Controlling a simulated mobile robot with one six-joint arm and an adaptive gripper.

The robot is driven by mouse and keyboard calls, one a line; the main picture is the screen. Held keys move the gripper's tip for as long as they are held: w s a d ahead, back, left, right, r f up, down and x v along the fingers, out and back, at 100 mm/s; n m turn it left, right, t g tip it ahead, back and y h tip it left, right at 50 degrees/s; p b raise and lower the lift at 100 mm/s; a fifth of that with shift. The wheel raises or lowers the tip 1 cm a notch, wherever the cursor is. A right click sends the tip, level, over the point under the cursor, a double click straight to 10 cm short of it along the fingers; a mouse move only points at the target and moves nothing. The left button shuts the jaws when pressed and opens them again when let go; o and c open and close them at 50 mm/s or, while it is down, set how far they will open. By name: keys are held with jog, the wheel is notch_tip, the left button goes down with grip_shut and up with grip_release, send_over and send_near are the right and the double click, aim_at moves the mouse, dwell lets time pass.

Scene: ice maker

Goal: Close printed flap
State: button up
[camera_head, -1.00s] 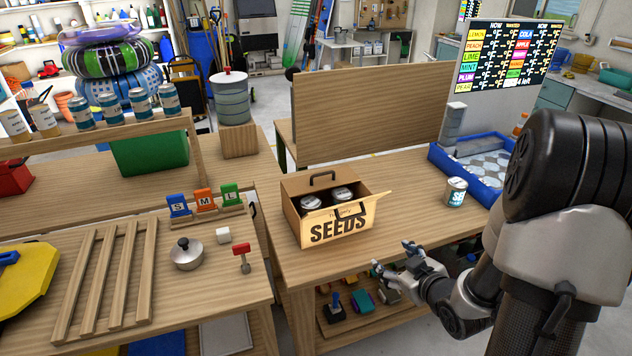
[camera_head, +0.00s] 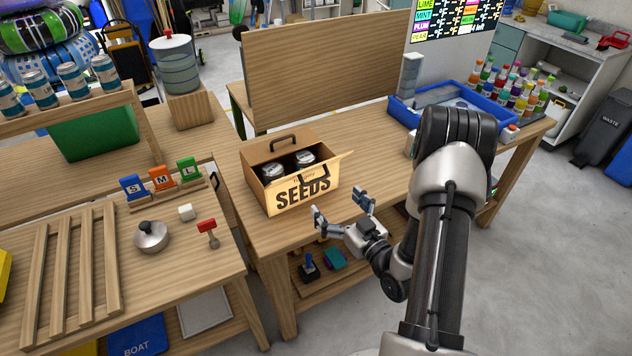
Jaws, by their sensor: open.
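A tan box printed "SEEDS" (camera_head: 303,192) stands on the right-hand workbench with its top open. Two cans (camera_head: 273,172) show inside it, and a dark handle (camera_head: 283,140) rises at its back edge. A printed flap (camera_head: 326,172) is folded outward along the front top edge and sticks out past the box's right corner. My gripper (camera_head: 341,209) is in front of the box's lower right, near the bench's front edge. Its two fingers are spread wide with nothing between them. It appears apart from the flap; the exact gap is hard to judge.
The bench top (camera_head: 358,138) is clear right of the box, up to a blue tray (camera_head: 404,115). A wooden panel (camera_head: 320,70) stands behind. On the left table are a lidded pot (camera_head: 151,237), a red-headed mallet (camera_head: 208,230) and wooden slats (camera_head: 72,270).

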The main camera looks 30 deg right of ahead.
aim_at(318, 181)
jog(key=w, duration=0.6)
jog(key=w+b, duration=0.1)
jog(key=w, duration=0.3)
jog(key=shift+a, duration=0.4)
jog(key=c, duration=1.5)
